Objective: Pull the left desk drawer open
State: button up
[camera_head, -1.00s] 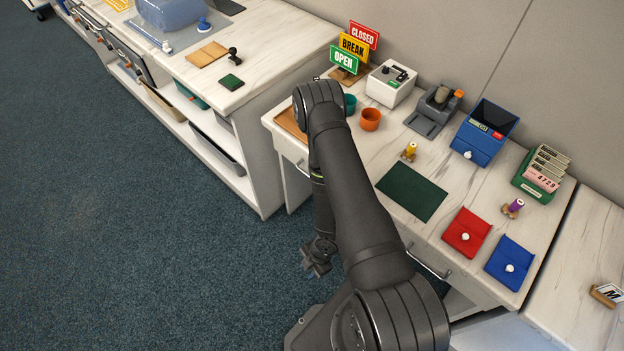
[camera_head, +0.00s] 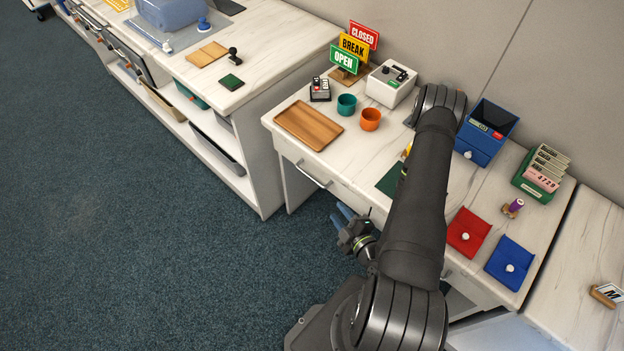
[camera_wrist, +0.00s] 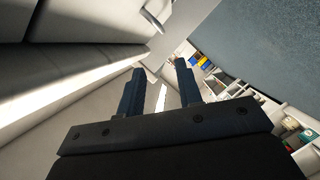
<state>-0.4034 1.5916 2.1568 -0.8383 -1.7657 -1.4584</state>
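The left desk drawer (camera_head: 335,184) is under the tabletop at the desk's left part. Its front looks flush with the desk, so it appears closed. Its metal bar handle (camera_head: 314,174) is in plain view in the head view. A metal handle (camera_wrist: 152,18) shows at the top of the wrist view, beyond my fingertips; I cannot tell for certain that it is the same one. My gripper (camera_head: 342,213) is in front of the desk, lower and to the right of the handle, apart from it. In the wrist view my gripper (camera_wrist: 160,72) has its two fingers apart with nothing between them.
On the desk stand a wooden tray (camera_head: 309,125), a teal cup (camera_head: 346,104), an orange cup (camera_head: 370,120) and a blue bin (camera_head: 487,131). A white cabinet (camera_head: 265,165) stands left of the desk. The carpet (camera_head: 150,260) in front is clear.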

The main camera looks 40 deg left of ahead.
aim_at(311, 179)
jog(key=x, duration=1.7)
jog(key=shift+a+f, duration=0.15)
grip_shut()
